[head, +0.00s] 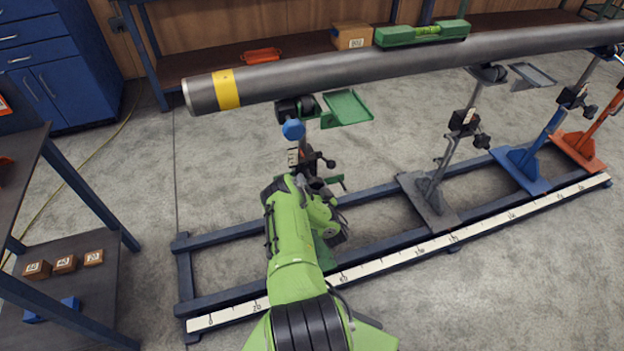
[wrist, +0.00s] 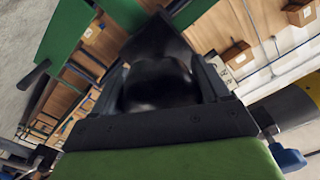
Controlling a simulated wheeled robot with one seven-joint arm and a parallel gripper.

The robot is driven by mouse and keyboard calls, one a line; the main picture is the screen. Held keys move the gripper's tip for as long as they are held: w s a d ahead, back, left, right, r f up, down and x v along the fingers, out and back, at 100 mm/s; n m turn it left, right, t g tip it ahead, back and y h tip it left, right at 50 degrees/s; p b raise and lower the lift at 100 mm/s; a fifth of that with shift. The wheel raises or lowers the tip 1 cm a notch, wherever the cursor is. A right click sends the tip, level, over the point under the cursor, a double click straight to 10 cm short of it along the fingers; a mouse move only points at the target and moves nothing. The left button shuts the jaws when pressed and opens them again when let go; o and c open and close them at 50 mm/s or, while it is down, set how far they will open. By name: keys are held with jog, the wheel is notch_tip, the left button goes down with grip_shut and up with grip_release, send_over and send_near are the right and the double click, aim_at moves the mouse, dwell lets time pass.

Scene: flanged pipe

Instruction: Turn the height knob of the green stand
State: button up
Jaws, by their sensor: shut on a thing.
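The green stand carries a green tray (head: 347,107) and black rollers (head: 297,108) under the near end of the pipe (head: 330,75). A blue knob (head: 293,129) sits just below the rollers; it also shows at the lower right of the wrist view (wrist: 290,158). My gripper (head: 312,182) is at the stand's post, below the blue knob, and my green arm hides much of the stand. In the wrist view my gripper (wrist: 160,75) is shut on a dark rounded thing, which I take for the height knob (wrist: 158,90); its outline is blurred and dark.
A grey stand (head: 430,200), a blue stand (head: 525,160) and an orange stand (head: 580,148) stand farther along the rail with its white scale (head: 400,268). A dark workbench (head: 75,185) is at the left. Floor is clear between.

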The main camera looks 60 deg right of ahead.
jog(key=m+p, duration=0.3)
jog(key=m, duration=0.2)
jog(key=shift+r+m, duration=0.15)
jog(key=shift+m, duration=0.25)
jog(key=m+p, duration=0.2)
jog(key=m, duration=0.2)
jog(key=shift+m, duration=0.3)
jog(key=shift+p, duration=0.3)
jog(key=o, duration=1)
jog(key=shift+w+a, duration=0.1)
